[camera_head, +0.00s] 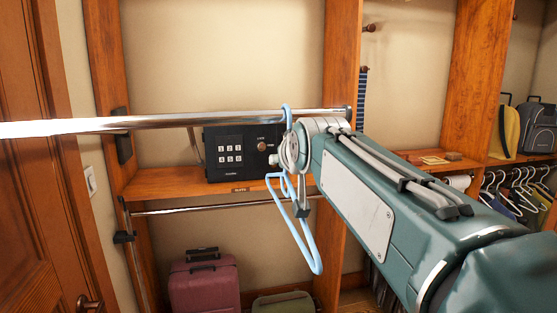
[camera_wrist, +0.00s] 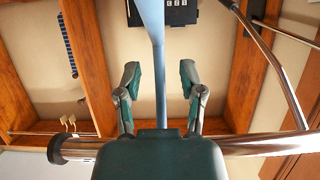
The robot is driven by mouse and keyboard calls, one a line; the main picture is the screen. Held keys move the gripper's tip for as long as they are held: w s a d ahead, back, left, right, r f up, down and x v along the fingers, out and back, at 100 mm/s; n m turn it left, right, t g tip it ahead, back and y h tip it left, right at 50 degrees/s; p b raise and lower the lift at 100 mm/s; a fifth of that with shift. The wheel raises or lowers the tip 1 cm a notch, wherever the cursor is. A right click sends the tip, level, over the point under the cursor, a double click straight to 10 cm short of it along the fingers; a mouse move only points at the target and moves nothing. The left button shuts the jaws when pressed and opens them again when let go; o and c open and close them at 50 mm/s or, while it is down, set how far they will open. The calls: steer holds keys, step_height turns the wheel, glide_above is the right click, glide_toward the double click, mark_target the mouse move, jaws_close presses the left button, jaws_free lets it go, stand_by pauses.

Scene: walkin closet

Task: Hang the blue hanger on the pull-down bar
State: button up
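The blue hanger (camera_head: 312,250) is in the middle of the head view, its body tilted below the chrome pull-down bar (camera_head: 215,119). Its hook (camera_head: 286,112) rises above the bar's top edge near the right end and appears to be over it. The wrist view shows a blue strip of the hanger (camera_wrist: 158,40) running between the fingers, and the bar (camera_wrist: 270,143) crossing behind the gripper body. My gripper (camera_wrist: 160,68) has its two fingers wide apart, with gaps on both sides of the hanger. The head view mostly hides the fingers.
A black keypad safe (camera_head: 238,152) sits on the wooden shelf (camera_head: 175,184) behind the bar. A lower rod (camera_head: 190,209) runs beneath it. A maroon suitcase (camera_head: 205,285) stands below. A wooden upright (camera_head: 340,60) is right of the hanger; a door (camera_head: 30,200) is at left.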

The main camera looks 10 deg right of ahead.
mark_target(318, 265)
steer(key=v, duration=1.2)
steer(key=s+f+g, duration=0.1)
steer(key=s+f, duration=0.1)
steer(key=f, duration=0.3)
steer(key=s+f+g, duration=0.1)
steer(key=s+f, duration=0.1)
steer(key=f, duration=0.3)
steer(key=s+f+g, duration=0.1)
steer(key=s+f, duration=0.2)
steer(key=f, duration=0.2)
steer(key=shift+s+f+g, duration=0.1)
steer(key=shift+f+g, duration=0.3)
steer(key=s+f+g, duration=0.4)
steer(key=s+f, duration=0.5)
steer(key=f, duration=0.6)
steer(key=shift+s, duration=0.4)
steer(key=shift+w, duration=0.1)
